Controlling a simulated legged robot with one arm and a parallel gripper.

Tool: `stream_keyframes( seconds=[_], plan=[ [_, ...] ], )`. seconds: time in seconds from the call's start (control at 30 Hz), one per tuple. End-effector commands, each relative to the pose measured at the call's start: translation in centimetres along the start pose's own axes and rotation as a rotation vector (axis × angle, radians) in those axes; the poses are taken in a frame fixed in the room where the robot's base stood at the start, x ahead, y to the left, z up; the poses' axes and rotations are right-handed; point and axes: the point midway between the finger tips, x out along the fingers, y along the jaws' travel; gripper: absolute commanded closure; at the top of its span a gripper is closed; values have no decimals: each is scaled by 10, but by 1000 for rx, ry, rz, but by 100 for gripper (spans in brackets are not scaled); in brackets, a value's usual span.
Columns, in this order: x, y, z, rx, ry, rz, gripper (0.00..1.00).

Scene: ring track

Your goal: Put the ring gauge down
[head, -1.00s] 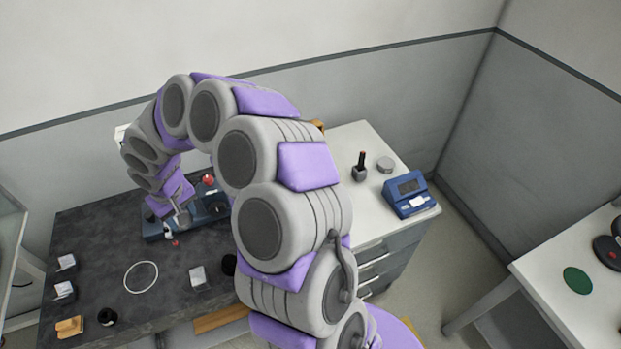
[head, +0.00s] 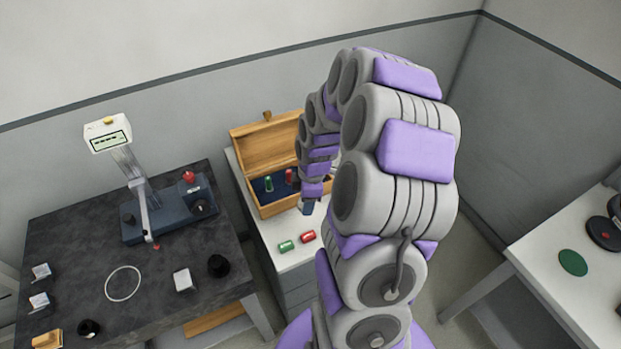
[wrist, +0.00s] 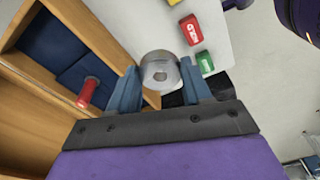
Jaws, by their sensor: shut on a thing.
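The ring gauge (wrist: 158,72) is a short grey metal cylinder with a hole through it, seen in the wrist view. My gripper (wrist: 160,82) is shut on it, with one blue-grey finger on each side. In the head view my gripper (head: 308,207) points down beside the front right of an open wooden case, over the white cabinet top (head: 268,228). The ring gauge cannot be made out there. Whether it touches the white top is unclear.
The open wooden case (head: 284,203) has a blue lining and holds a green gauge (head: 268,184) and a red-handled gauge (wrist: 85,93). A green block (head: 286,246) and a red block (head: 307,237) lie near my gripper. The dark bench (head: 85,235) with a measuring stand (head: 170,215) is left.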

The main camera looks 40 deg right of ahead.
Motion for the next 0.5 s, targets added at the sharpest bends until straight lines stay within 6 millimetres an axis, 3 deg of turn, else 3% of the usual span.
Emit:
stream_keyframes(
  seconds=[0.23,0.5],
  plan=[
    [5,5,16,-54,3,-1,94],
    [9,53,19,-55,0,5,94]
  ],
)
